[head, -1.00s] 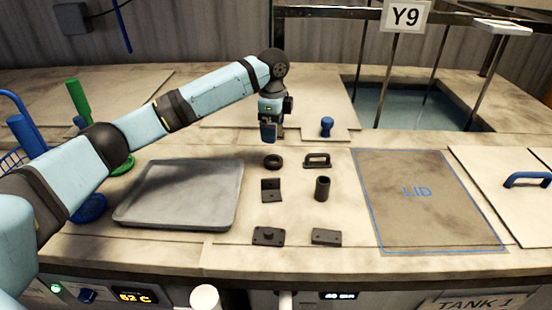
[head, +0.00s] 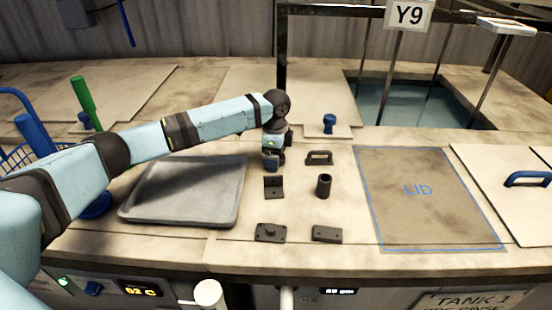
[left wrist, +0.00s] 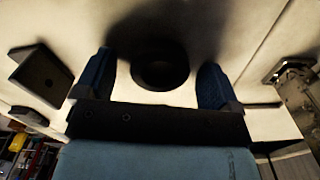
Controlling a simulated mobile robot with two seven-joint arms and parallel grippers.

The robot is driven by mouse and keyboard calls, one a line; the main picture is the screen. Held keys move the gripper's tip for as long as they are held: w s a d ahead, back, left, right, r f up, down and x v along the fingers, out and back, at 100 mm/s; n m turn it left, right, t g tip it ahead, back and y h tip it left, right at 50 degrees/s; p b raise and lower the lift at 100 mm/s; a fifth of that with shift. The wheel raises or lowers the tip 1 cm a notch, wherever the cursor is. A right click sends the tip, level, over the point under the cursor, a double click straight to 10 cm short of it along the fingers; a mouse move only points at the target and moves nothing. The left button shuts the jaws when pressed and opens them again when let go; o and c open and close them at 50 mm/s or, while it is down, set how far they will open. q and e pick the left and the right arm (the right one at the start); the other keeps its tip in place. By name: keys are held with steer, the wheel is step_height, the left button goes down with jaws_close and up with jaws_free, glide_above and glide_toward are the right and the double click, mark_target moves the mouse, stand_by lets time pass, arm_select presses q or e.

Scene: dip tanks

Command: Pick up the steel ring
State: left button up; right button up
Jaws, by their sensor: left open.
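The steel ring (left wrist: 162,84) is a dark round piece lying on the bench top. In the left wrist view it lies between the two blue fingers of my left gripper (left wrist: 157,70), with gaps on both sides. My left gripper is open and points down. In the head view the left gripper (head: 271,164) covers the ring's place, so the ring is hidden there. I cannot tell exactly how high the fingertips are above the bench. My right gripper is not in view.
Close by are a dark angle bracket (head: 274,187), a handle (head: 319,157), a tube (head: 324,186) and two plates (head: 270,232) (head: 327,234). A grey tray (head: 150,214) lies left. The outlined LID area (head: 415,215) at right is bare; an open tank (head: 410,105) is behind.

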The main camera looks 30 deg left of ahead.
arm_select(q)
steer(key=c, duration=1)
steer(key=shift+r, duration=0.1)
